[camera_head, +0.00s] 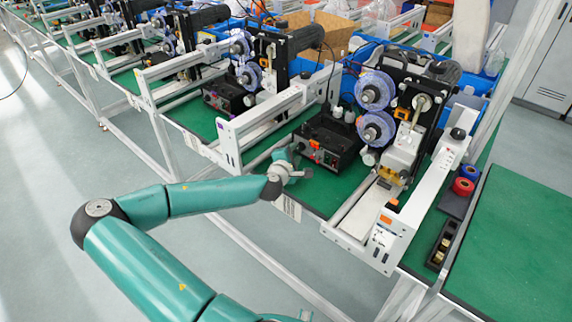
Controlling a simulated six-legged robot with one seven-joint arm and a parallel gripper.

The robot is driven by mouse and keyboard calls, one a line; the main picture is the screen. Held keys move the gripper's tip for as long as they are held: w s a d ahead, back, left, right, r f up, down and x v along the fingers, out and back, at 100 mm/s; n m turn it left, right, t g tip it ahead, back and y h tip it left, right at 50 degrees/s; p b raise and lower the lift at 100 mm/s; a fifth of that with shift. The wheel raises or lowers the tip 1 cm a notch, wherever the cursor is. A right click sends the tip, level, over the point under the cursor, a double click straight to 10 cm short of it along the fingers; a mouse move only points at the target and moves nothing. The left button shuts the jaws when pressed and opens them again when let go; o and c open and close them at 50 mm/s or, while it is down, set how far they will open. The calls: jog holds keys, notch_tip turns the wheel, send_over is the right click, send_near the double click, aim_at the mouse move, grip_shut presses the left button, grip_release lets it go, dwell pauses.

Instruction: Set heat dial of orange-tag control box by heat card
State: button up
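The black control box (328,138) stands on the green bench top at the centre, left of the blue-reel machine. Small orange tags show on its front, which faces me. My teal arm reaches in from the lower left. My gripper (300,173) is right at the front of this box, low on its left side. The fingers are too small to tell whether they are open or shut, or whether they touch a dial. The dial itself cannot be made out.
The machine with blue reels (375,108) stands right of the box. White rails (275,112) run behind and left of my gripper. Red and blue rolls (464,186) lie on a dark tray at the right. The green mat (515,250) at lower right is clear.

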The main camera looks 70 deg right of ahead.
jog(key=v, duration=1.1)
jog(key=shift+a, duration=0.3)
